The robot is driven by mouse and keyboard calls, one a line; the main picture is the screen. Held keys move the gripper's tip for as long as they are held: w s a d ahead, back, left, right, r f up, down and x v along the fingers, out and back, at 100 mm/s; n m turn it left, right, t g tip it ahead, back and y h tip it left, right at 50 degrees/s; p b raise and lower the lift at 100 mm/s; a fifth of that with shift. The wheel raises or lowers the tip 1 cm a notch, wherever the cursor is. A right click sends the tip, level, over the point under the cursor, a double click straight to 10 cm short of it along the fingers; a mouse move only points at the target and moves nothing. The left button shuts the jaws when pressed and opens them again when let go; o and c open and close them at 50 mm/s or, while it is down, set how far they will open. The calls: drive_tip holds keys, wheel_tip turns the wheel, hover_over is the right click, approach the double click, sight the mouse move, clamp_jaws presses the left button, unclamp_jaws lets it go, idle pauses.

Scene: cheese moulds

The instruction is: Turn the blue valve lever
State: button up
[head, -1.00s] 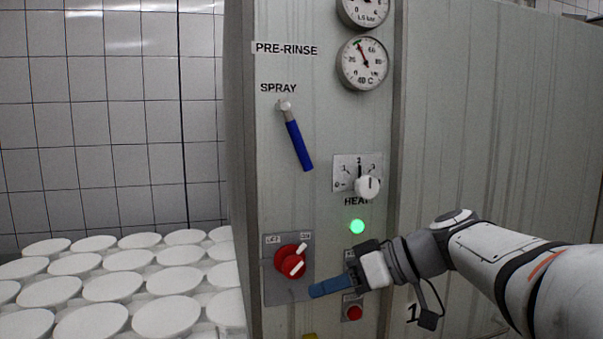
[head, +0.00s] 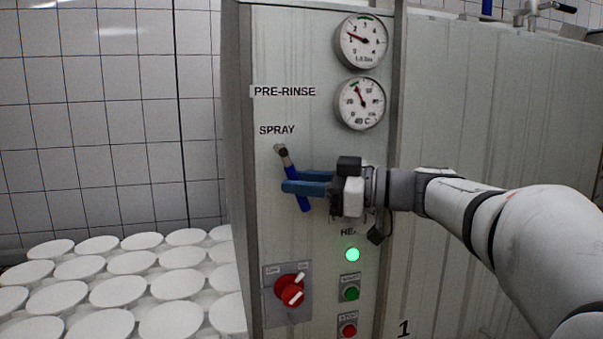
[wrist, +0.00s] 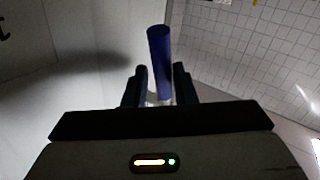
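The blue valve lever (head: 303,203) hangs from its pivot under the SPRAY label on the grey panel, pointing down and slightly right. My gripper (head: 287,180) reaches in from the right at the lever's lower half. One finger shows behind the lever and the other in front of it. In the wrist view the lever (wrist: 160,60) stands between the two fingertips of my gripper (wrist: 160,75), with thin gaps beside it. The gripper looks open around the lever, not clamped.
Two gauges (head: 361,42) (head: 359,103) sit above right of the lever. A red rotary switch (head: 288,290), a lit green lamp (head: 352,254), a green button (head: 350,294) and a red button (head: 348,331) sit below. White round moulds (head: 98,325) fill the lower left.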

drive_tip(key=shift+w+a, duration=0.15)
drive_tip(key=shift+a, duration=0.45)
clamp_jaws()
drive_tip(key=shift+r, duration=0.1)
